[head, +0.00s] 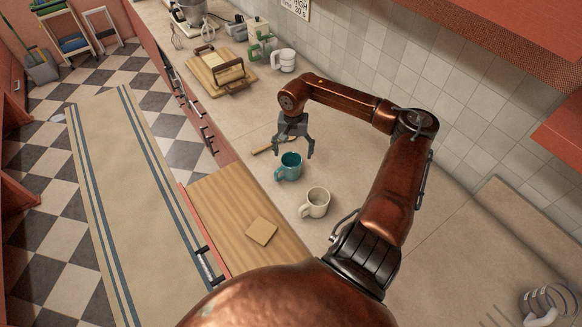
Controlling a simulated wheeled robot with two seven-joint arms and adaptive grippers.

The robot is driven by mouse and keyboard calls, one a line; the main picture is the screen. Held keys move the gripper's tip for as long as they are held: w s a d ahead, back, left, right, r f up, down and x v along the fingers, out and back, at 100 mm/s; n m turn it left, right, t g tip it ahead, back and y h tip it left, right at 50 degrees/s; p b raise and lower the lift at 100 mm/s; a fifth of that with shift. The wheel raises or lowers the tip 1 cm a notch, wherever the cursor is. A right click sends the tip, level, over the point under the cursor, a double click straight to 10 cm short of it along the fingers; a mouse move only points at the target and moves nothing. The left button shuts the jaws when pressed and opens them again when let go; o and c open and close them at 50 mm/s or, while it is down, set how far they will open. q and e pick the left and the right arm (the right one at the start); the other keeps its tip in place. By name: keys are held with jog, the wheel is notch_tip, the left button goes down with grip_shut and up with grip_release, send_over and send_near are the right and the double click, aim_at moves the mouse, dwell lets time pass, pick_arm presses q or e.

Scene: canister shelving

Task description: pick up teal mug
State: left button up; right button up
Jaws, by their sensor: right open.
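The teal mug (289,168) stands upright on the beige counter, with its handle toward the lower left. My right gripper (294,155) is open and points down just above and behind the mug, with its fingers apart. In this view its fingertips reach close to the mug's rim; I cannot tell whether they touch it. Nothing is between the fingers that I can make out. My left gripper is not in view.
A cream mug (316,204) stands just in front of the teal mug. A wooden-handled utensil (262,150) lies behind it. A wooden board (238,222) with a small tan square (262,231) is at the left. A wooden tray (213,72) stands farther back.

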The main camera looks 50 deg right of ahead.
aim_at(291, 160)
jog(key=f, duration=0.2)
jog(key=f+p, duration=0.1)
jog(key=f, duration=0.3)
jog(key=shift+a+f+p, duration=0.1)
jog(key=shift+a+p, duration=0.25)
jog(key=shift+p, duration=0.05)
jog(key=shift+f, duration=0.35)
jog(key=shift+c, duration=0.3)
jog(key=c, duration=1.5)
jog(key=shift+w+r, duration=0.1)
